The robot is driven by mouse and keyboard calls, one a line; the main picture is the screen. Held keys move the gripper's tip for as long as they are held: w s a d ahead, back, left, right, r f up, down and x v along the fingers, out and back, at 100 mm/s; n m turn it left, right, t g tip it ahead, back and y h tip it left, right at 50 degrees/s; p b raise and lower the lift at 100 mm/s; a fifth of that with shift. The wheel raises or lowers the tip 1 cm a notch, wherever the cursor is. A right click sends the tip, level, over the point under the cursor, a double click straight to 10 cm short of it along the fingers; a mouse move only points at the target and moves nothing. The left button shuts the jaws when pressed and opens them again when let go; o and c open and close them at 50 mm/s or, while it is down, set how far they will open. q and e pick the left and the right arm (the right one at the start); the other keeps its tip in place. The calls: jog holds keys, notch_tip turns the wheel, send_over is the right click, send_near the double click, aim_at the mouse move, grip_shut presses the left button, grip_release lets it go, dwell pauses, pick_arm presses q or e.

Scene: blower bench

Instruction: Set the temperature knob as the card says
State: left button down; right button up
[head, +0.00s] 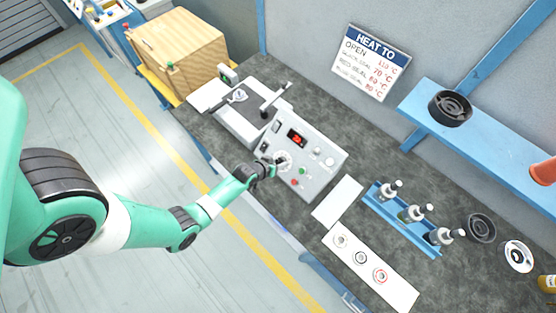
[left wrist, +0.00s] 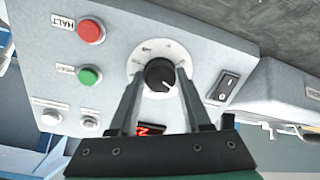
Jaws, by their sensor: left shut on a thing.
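The temperature knob (left wrist: 160,74) is black with a pale pointer line, on a white dial (left wrist: 147,56) on the grey control box. My left gripper (left wrist: 159,72) has a finger on each side of the knob and is shut on it. In the head view the same gripper (head: 274,166) covers the knob, and only part of the dial (head: 285,159) shows. The box's red display (head: 297,138) is lit, but its digits are too small to read. The card (head: 372,62) on the wall is headed "HEAT TO" and lists seals with temperatures in red, only partly legible. My right gripper is out of view.
Red (left wrist: 91,31) and green (left wrist: 89,75) buttons and a black rocker switch (left wrist: 224,85) sit near the knob. A blue rack (head: 402,221) with bottles and a white strip (head: 401,292) with rings lie to the right. A blue shelf (head: 425,98) stands behind.

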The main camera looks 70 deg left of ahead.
pick_arm(q)
jog(key=shift+c, duration=1.8)
grip_release()
jog(key=p+v, duration=0.4)
jog(key=v, duration=0.7)
jog(key=shift+s+r, duration=0.15)
jog(key=shift+s, duration=0.1)
jog(key=shift+d, duration=0.1)
